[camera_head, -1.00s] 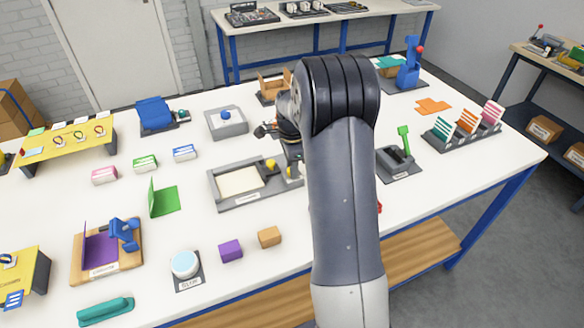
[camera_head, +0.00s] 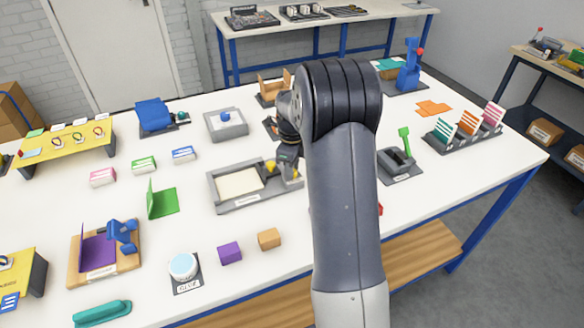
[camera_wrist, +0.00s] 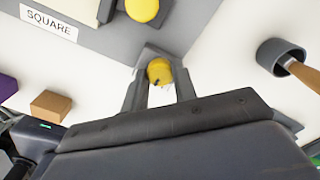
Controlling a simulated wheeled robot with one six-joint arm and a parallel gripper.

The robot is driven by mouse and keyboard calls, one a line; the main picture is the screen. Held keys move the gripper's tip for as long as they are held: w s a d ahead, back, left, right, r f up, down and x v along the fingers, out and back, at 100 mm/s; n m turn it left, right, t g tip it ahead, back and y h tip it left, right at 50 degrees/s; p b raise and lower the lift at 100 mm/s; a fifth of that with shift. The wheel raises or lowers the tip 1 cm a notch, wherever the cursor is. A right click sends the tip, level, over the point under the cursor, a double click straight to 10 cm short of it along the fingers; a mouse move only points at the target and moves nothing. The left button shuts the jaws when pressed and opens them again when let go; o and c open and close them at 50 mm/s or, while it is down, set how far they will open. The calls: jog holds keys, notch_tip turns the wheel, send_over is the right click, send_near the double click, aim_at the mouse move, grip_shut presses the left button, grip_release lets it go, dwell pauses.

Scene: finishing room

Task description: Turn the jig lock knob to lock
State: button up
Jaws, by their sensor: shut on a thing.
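The grey jig (camera_head: 222,200) lies near the middle of the table, with a pale sheet in its recess. In the wrist view its label (camera_wrist: 48,21) reads SQUARE. A yellow knob (camera_wrist: 159,70) is between the two fingers of my gripper (camera_wrist: 160,88), which is shut on it. In the head view my gripper (camera_head: 291,172) is at the jig's right end, and my arm hides part of that side. A second yellow knob (camera_head: 270,166) stands on a dark part of the jig, left of my gripper; it also shows at the top of the wrist view (camera_wrist: 142,9).
A tan block (camera_head: 269,239) and a purple block (camera_head: 229,252) lie in front of the jig. A grey tray (camera_head: 226,124) is behind it. A dark cup with a wooden handle (camera_wrist: 279,56) is to the right in the wrist view.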

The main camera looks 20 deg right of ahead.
dwell(0.4)
jog(key=o, duration=1)
notch_tip(320, 180, up, 11)
jog(key=b, duration=0.1)
jog(key=shift+f, duration=0.1)
notch_tip(320, 180, down, 11)
jog(key=shift+r+p, duration=0.1)
jog(key=shift+p, duration=0.45)
dwell(0.4)
